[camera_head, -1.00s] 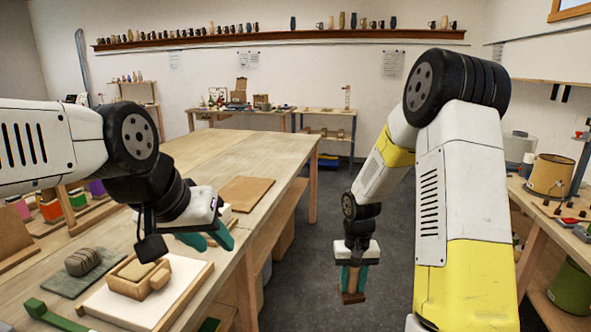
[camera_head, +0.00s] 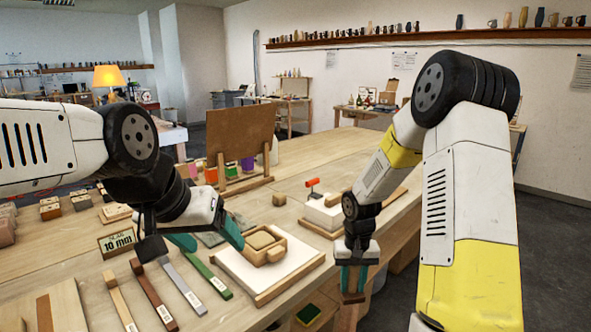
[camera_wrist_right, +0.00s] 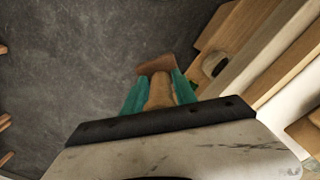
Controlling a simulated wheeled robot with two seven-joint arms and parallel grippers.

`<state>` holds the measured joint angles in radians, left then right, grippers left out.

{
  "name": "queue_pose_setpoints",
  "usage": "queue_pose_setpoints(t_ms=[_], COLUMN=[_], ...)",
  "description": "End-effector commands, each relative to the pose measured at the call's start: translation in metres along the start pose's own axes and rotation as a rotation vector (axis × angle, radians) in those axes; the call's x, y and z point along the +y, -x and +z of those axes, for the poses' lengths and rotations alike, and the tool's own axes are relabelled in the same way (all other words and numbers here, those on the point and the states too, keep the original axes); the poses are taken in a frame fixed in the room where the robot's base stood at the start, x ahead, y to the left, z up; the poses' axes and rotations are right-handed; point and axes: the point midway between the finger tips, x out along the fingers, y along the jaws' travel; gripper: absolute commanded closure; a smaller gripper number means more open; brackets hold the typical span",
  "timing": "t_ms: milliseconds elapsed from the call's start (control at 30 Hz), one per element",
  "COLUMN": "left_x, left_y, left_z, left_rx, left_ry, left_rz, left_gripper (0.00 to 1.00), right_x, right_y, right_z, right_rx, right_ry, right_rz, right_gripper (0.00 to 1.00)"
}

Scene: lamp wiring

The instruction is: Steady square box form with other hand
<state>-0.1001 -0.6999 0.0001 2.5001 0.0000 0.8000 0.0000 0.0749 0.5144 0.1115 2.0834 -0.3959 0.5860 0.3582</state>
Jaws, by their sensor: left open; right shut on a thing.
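The square box form (camera_head: 262,247) is a small tan block-like form with a rounded piece at its side. It sits on a white slab with a wooden edge (camera_head: 290,278). My left gripper (camera_head: 208,240) is open and empty, above and to the left of the form; I cannot tell whether a finger touches it. My right gripper (camera_head: 352,278) is shut on a wooden tool (camera_head: 350,297), held beyond the table's front edge, right of the form. The right wrist view shows the tool (camera_wrist_right: 158,92) between the teal fingers, with a wider brown end.
Several labelled sticks, including a green one (camera_head: 207,277), lie left of the slab. A brown board on a stand (camera_head: 240,140) is behind. A white block with a red-handled tool (camera_head: 322,212) stands at the right. Bare table (camera_head: 290,165) lies beyond.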

Motion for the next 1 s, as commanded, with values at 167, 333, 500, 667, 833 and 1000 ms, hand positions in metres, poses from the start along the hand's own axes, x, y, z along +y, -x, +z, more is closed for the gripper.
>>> queue_pose_setpoints(t_ms=[167, 333, 500, 667, 833, 1000], left_x=[0.000, 0.000, 0.000, 0.000, 0.000, 0.000], left_y=[0.000, 0.000, 0.000, 0.000, 0.000, 0.000], left_z=[0.000, 0.000, 0.000, 0.000, 0.000, 0.000], left_rx=[0.000, 0.000, 0.000, 0.000, 0.000, 0.000], left_ry=[0.000, 0.000, 0.000, 0.000, 0.000, 0.000], left_rz=[0.000, 0.000, 0.000, 0.000, 0.000, 0.000], left_gripper=[0.30, 0.30, 0.30, 0.30, 0.30, 0.30], right_x=[0.000, -0.004, -0.011, -0.039, -0.088, -0.157], right_y=[0.002, 0.019, 0.051, 0.075, 0.101, 0.132], right_z=[-0.003, -0.026, -0.062, -0.086, -0.105, -0.115], right_rx=[0.002, 0.006, 0.006, 0.003, 0.004, 0.004], right_ry=[-0.004, -0.062, -0.157, -0.172, -0.141, -0.088], right_rz=[0.000, -0.001, -0.001, -0.001, -0.002, -0.002], right_gripper=[1.00, 1.00, 1.00, 1.00, 1.00, 1.00])
